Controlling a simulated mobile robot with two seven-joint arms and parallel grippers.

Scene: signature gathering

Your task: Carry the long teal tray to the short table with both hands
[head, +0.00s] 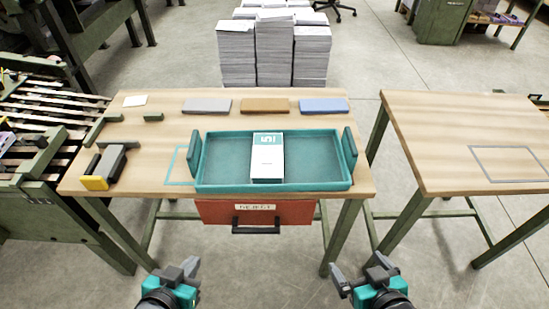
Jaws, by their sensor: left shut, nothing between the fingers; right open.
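The long teal tray (222,185) lies on the wooden table (165,135) in front of me, near its front edge, with an upright teal handle plate at each end. A white and teal stack marked 5 (267,160) lies in its middle. The short table (450,130) stands to the right, with a grey rectangle outline on its top. My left gripper (191,268) is shut and empty, in front of and below the table's front edge. My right gripper (358,270) is open and empty, also in front of the table. Both are apart from the tray.
Grey (207,105), brown (265,105) and blue (323,105) slabs lie behind the tray. A yellow-ended tool (95,182) lies left. A red drawer (300,211) hangs under the front edge. A floor gap separates the tables. Tall paper stacks (273,50) stand behind.

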